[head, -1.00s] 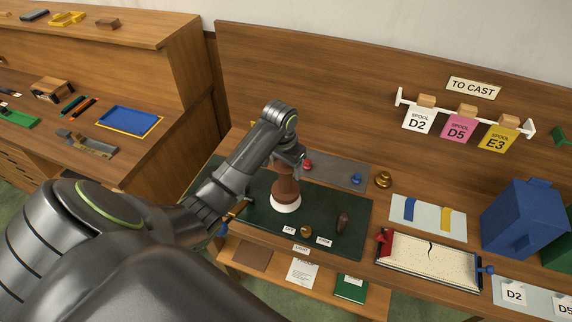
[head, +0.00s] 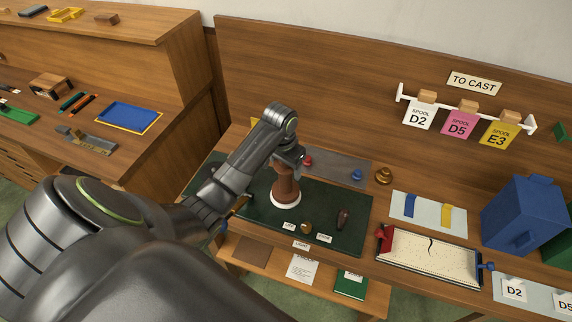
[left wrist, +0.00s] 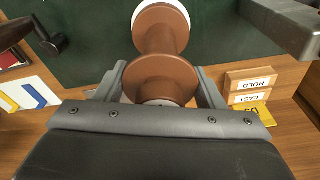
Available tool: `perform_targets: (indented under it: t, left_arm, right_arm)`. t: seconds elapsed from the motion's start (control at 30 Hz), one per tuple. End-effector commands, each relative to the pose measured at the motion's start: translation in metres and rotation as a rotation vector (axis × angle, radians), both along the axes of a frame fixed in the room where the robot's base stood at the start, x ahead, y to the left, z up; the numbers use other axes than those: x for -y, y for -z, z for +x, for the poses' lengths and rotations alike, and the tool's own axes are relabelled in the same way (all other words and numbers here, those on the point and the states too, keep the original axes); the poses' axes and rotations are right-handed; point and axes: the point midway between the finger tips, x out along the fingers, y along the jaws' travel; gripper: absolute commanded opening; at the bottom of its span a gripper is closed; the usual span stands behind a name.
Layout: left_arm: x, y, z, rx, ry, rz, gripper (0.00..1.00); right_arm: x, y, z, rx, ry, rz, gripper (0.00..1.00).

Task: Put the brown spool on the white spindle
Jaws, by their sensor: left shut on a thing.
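The brown spool (head: 287,187) stands about upright over the round white spindle base (head: 285,201) on the dark green mat (head: 262,218). The spool (left wrist: 161,33) also fills the middle of the left wrist view, with the white base's rim (left wrist: 186,9) showing beyond its far flange. My left gripper (head: 288,164) is at the spool's top, and its fingers (left wrist: 160,82) are shut on the near flange from both sides. The spindle's post is hidden, so I cannot tell how far down the spool sits. My right gripper is not in view.
A brown pear-shaped piece (head: 343,217) and a small brass knob (head: 306,227) stand on the mat, right of the spool. A grey strip (head: 335,169) with red and blue knobs lies behind. A cream tray (head: 430,257) and blue box (head: 524,217) are farther right.

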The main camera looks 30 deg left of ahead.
Motion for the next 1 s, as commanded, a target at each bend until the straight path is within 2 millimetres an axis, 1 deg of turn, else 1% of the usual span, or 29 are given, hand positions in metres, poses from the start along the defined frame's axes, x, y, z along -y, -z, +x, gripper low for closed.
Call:
perform_targets:
  t: [0.4,0.43,0.6,0.87,1.0]
  left_arm:
    - [0.0,0.009,0.0,0.0,-0.001,0.0,0.24]
    - [0.0,0.009,0.0,0.001,0.0,0.0,0.65]
    - [0.0,0.008,0.0,0.0,0.0,0.0,0.87]
    - [0.0,0.008,0.0,-0.001,-0.001,0.0,0.88]
    - [0.0,-0.002,0.0,0.0,0.0,0.0,0.88]
  right_arm:
    - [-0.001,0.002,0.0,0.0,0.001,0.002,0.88]
    - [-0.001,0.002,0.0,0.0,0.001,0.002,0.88]
    - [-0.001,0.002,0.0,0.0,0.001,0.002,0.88]
    - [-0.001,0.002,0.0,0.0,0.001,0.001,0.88]
    - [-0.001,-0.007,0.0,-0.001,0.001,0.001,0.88]
